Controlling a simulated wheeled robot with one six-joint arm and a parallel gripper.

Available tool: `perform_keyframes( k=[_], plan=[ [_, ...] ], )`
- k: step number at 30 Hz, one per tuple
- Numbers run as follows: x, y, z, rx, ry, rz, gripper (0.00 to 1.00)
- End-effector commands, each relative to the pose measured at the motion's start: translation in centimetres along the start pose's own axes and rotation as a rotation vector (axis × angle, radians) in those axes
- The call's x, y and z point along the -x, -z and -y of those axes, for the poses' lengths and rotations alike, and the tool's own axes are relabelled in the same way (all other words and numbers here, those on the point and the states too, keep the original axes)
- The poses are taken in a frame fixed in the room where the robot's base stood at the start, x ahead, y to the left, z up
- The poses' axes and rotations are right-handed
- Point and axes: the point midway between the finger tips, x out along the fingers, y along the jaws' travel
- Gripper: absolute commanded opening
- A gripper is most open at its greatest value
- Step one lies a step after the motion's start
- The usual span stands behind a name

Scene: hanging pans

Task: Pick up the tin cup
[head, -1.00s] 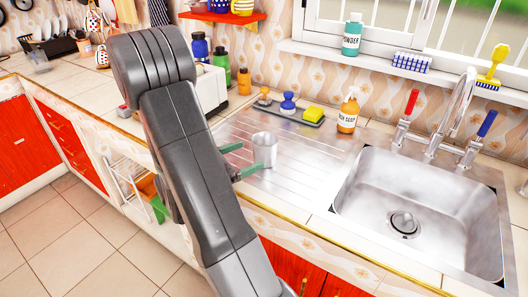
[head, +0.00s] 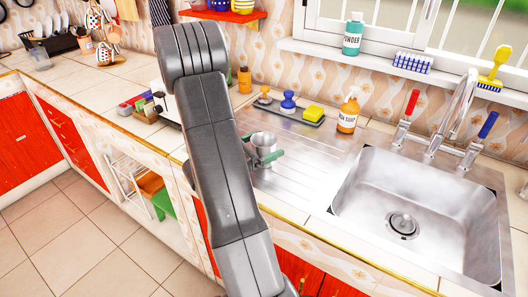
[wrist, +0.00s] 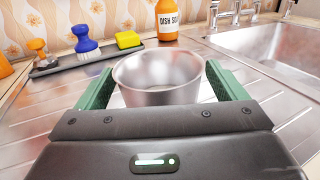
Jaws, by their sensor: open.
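The tin cup (head: 263,139) stands upright on the ribbed steel drainboard, left of the sink. It is a plain silver cup, and in the wrist view the cup (wrist: 158,84) sits between the two green fingers. My gripper (head: 265,150) is open around the cup, one finger on each side. In the wrist view a gap shows beside the right finger of my gripper (wrist: 158,72); the left finger looks close to the cup wall, and I cannot tell whether it touches. The cup's lower part is hidden by my gripper's body in the wrist view.
A tray with brushes and a yellow sponge (head: 313,112) lies behind the cup, with an orange dish soap bottle (head: 348,112) to its right. The sink (head: 408,185) with its faucet (head: 458,110) is further right. The drainboard right of the cup is clear.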

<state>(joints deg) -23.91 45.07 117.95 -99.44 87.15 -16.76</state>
Motion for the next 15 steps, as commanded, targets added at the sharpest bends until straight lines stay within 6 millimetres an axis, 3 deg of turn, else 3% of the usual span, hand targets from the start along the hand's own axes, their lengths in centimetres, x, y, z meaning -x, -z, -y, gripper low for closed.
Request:
perform_keyframes(
  k=[5,12,15],
  plan=[
    [0.01,0.01,-0.01,0.000,0.000,0.000,0.89],
    [0.03,0.01,-0.01,0.000,0.000,0.000,0.42],
    [0.03,-0.02,-0.01,-0.001,0.000,0.000,0.38]
  ],
)
